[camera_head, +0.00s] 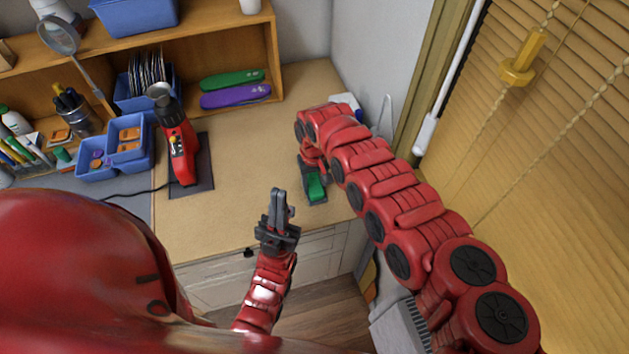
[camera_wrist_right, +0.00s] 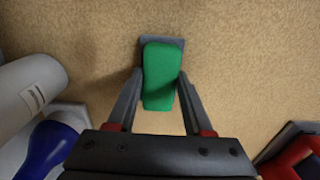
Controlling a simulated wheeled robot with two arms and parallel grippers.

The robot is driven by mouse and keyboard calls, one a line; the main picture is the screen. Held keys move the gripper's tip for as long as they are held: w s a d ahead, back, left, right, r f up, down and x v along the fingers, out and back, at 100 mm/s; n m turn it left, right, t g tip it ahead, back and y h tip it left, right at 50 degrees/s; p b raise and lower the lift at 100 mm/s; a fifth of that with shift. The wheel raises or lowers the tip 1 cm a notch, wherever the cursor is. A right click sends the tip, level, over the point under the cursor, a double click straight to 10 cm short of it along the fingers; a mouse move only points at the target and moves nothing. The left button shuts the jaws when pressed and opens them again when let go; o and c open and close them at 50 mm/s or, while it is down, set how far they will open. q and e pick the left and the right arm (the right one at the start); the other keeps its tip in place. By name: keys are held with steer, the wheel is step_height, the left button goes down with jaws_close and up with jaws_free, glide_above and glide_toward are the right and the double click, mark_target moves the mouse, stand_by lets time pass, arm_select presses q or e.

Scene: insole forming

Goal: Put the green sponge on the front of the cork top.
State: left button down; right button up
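The green sponge (camera_head: 316,186) is near the front right of the cork top (camera_head: 238,145). In the right wrist view the sponge (camera_wrist_right: 160,78) lies between my right fingertips, with a grey strip showing at its far end. My right gripper (camera_head: 313,180) reaches down over the cork top; in its wrist view the fingers (camera_wrist_right: 161,85) meet the sponge's two sides. I cannot tell whether the sponge touches the surface. My left gripper (camera_head: 279,196) is empty with its fingers close together, left of the sponge and by the front edge.
A red tool (camera_head: 178,145) stands on a dark mat left of centre. Blue bins (camera_head: 127,140) are further left. A green and a purple insole (camera_head: 235,97) lie in the back shelf. A white object (camera_head: 345,103) is behind my right arm. The middle of the cork top is clear.

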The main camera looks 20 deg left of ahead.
mark_target(314, 184)
steer(key=o, duration=0.5)
steer(key=shift+f, duration=0.1)
steer(key=shift+c, duration=0.2)
steer(key=shift+w+r, duration=0.15)
steer(key=shift+r, duration=0.35)
step_height(314, 184, up, 11)
steer(key=b, duration=0.3)
